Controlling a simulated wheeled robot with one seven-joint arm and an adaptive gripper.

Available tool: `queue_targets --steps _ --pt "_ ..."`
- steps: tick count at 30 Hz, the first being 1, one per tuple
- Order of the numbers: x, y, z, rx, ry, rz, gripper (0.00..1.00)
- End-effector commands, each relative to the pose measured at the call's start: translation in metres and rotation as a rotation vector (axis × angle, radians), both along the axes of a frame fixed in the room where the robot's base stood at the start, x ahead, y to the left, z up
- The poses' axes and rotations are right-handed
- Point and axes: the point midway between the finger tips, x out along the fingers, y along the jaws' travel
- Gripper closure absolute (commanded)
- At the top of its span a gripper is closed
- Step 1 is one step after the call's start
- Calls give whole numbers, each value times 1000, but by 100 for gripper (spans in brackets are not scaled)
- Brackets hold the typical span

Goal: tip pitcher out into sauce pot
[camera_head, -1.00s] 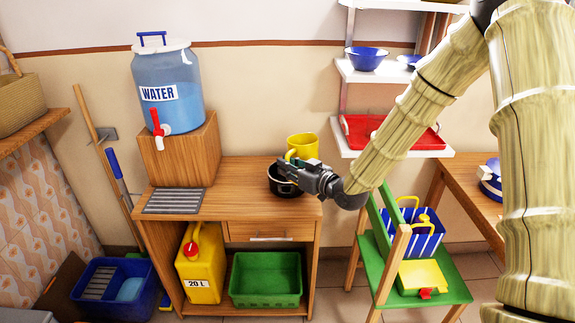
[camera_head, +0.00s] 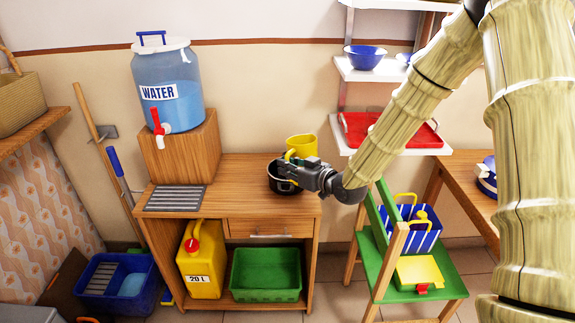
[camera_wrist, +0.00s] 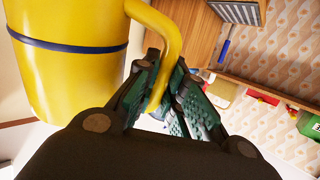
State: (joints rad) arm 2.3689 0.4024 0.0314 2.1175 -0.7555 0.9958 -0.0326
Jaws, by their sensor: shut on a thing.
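The yellow pitcher (camera_head: 302,146) is above the black sauce pot (camera_head: 283,183), near the right end of the wooden counter. My gripper (camera_head: 291,168) is shut on the pitcher's handle, in front of the pitcher and over the pot. In the wrist view, the pitcher (camera_wrist: 68,62) fills the upper left, with a dark band around it. Its handle (camera_wrist: 168,45) runs down between the fingers of my gripper (camera_wrist: 172,98). The pitcher looks about upright in the head view. Its inside is not visible, and my gripper hides part of the pot.
A blue water dispenser (camera_head: 168,88) stands on a wooden block (camera_head: 181,150) at the counter's left. A metal grate (camera_head: 175,198) lies before it. The counter's middle (camera_head: 232,190) is clear. A green step chair (camera_head: 415,275) holds a striped box (camera_head: 414,230) at right.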

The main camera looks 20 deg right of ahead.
Motion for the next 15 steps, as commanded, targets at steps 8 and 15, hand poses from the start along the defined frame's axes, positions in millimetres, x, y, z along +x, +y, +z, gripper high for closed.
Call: queue_targets --steps 8,15 --pt "0 0 2 -6 20 0 100" --pt "-1 0 1 -12 41 0 100"
